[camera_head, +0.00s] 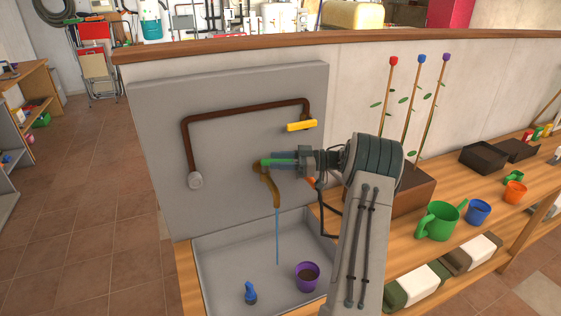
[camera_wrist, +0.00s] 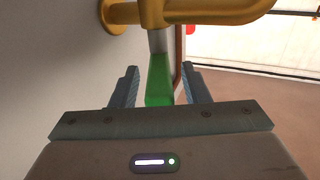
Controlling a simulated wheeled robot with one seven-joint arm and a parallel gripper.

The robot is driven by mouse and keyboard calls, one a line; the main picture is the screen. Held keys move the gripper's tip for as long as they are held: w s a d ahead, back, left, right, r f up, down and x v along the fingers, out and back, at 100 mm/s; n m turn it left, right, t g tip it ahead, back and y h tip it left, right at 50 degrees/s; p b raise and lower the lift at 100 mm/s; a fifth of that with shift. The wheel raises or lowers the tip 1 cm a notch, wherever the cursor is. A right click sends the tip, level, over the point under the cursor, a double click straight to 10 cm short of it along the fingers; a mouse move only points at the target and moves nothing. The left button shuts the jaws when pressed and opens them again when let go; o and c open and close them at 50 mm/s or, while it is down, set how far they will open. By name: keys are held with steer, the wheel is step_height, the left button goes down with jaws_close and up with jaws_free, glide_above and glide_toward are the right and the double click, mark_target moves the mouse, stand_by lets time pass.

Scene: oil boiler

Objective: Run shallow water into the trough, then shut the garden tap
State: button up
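The brass garden tap (camera_head: 268,183) is on the grey wall panel, with a green handle (camera_head: 279,161). A thin stream of water (camera_head: 277,238) runs from its spout into the grey trough (camera_head: 222,262). I cannot tell how deep the water in the trough is. My gripper (camera_head: 285,158) is at the tap handle. In the wrist view the green handle (camera_wrist: 159,80) lies between the two fingers of my gripper (camera_wrist: 160,88), with a gap on each side. The gripper looks open around it. The brass tap body (camera_wrist: 205,12) shows at the top.
A purple pot of soil (camera_head: 307,277) and a small blue-topped object (camera_head: 250,292) are in the trough. A yellow lever (camera_head: 301,125) sits on the brown pipe (camera_head: 240,111). The bench at right holds a green watering can (camera_head: 437,222) and a blue cup (camera_head: 477,212).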

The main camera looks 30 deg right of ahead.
steer(key=shift+d, duration=0.1)
steer(key=b+v, duration=0.4)
steer(key=v, duration=0.9)
steer(key=shift+s+d, duration=0.25)
steer(key=shift+c, duration=0.3)
